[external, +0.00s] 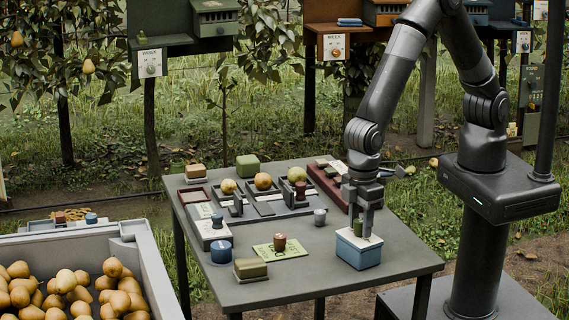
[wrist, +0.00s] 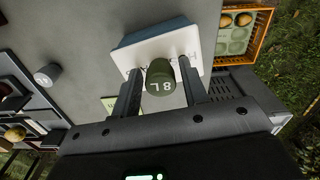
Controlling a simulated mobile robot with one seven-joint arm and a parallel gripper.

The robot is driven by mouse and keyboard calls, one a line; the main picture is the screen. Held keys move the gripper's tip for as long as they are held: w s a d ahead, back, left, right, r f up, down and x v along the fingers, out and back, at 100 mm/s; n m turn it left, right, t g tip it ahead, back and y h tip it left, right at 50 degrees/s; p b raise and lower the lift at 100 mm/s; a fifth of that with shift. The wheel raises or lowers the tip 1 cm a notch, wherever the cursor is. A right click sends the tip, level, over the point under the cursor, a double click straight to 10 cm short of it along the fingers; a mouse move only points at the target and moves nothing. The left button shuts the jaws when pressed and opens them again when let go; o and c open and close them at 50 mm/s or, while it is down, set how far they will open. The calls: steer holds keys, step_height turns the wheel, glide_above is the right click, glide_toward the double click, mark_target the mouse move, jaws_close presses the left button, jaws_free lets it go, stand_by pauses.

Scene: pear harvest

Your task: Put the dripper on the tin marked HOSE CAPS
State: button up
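A green dripper (wrist: 168,86) marked 8 L stands over the white lid of a blue tin (wrist: 125,47); the lid's lettering is mostly hidden, so I cannot read the whole name. In the external view the tin (external: 359,252) stands at the table's front right, with the dripper (external: 357,228) upright at its top. My gripper (external: 365,230) points down over the tin. Its two fingers straddle the dripper, with a thin gap seemingly showing beside it in the wrist view (wrist: 160,72).
On the table (external: 320,270) are a brown dripper (external: 279,241) on a green card, a grey cup-like piece (external: 319,216), a blue round piece (external: 221,252) and a green-topped tin (external: 250,268). Trays with fruit line the back. A pear bin (external: 150,262) stands left. The front middle is clear.

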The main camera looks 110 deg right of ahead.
mark_target(361, 220)
steer(key=shift+o, duration=0.8)
step_height(361, 220, up, 12)
steer(key=shift+r, duration=0.2)
steer(key=s+d+r+m+t, duration=0.1)
steer(key=s+d+r+t, duration=0.2)
steer(key=s+d+r, duration=0.9)
steer(key=s+d+r+t, duration=0.2)
steer(key=s+d+r, duration=0.3)
steer(key=s+d, duration=0.3)
steer(key=s, duration=0.4)
steer(key=shift+s+d+r+m+t, duration=0.2)
steer(key=shift+d+m+t, duration=0.1)
steer(key=shift+m, duration=0.1)
